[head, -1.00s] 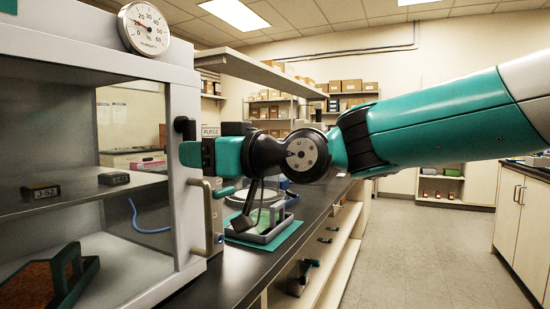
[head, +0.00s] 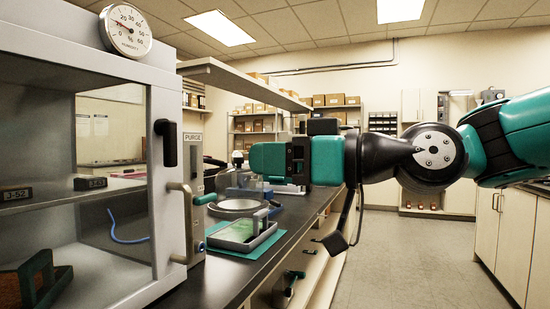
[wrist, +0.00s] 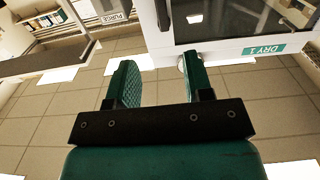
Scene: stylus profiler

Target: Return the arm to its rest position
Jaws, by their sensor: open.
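My arm reaches in from the right of the head view, with the wrist level and the green gripper (head: 262,160) pointing left, toward the dry cabinet. The gripper stands above the bench, apart from the cabinet's front. In the wrist view, the two green fingers of my gripper (wrist: 160,78) are spread apart with nothing between them. The dry cabinet (head: 166,80) stands at the left with a black handle (head: 166,143) on its front frame. In the wrist view its "DRY 1" label (wrist: 263,50) shows beyond the fingers.
A tray with a green plate (head: 240,236) lies on a teal mat on the dark bench (head: 218,276). A round dish (head: 236,206) sits behind it. A humidity dial (head: 127,30) stands on the cabinet. A shelf (head: 245,80) hangs above the bench. The floor (head: 410,265) at right is clear.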

